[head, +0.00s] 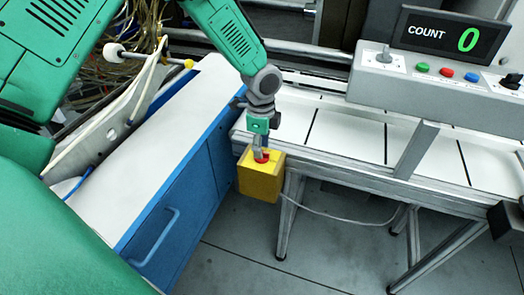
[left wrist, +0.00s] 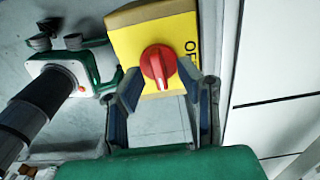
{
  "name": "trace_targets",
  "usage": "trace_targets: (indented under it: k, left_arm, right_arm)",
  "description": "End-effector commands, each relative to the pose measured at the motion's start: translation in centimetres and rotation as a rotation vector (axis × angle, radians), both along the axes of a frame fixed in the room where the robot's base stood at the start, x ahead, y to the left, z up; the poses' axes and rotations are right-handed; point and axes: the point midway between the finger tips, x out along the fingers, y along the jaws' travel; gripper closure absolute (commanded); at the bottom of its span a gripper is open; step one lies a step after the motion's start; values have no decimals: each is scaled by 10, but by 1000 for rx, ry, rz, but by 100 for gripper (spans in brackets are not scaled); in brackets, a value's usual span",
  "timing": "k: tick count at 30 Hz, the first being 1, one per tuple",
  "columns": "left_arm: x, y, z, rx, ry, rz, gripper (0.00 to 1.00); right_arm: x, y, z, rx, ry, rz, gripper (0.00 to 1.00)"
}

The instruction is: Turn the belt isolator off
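The belt isolator is a yellow box (head: 260,184) with a red rotary knob (head: 262,157), below the near left corner of the conveyor in the head view. In the left wrist view the yellow box (left wrist: 128,43) fills the top middle, with the red knob (left wrist: 157,66) on its face. Black lettering beside the knob is partly hidden by a finger. My left gripper (head: 260,146) is at the knob. In the left wrist view its fingers (left wrist: 160,88) are spread on both sides of the knob, with yellow face showing between. My right gripper is not in view.
The conveyor (head: 345,133) runs right from the box. A grey console (head: 440,75) above it carries coloured buttons and a display (head: 450,38) reading COUNT 0. A blue cabinet (head: 185,205) with a white top stands left of the box. A cable (head: 335,216) trails below the conveyor.

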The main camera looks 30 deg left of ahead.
Motion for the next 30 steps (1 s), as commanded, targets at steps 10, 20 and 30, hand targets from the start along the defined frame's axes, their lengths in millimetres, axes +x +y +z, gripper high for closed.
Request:
trace_targets:
  k: [10,20,30]
  left_arm:
    - [0,0,-15,0,0,1,69]
    - [0,0,-15,0,0,1,100]
    - [1,1,-13,1,-3,42,100]
  right_arm:
    - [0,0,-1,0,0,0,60]
    - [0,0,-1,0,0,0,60]
    - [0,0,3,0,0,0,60]
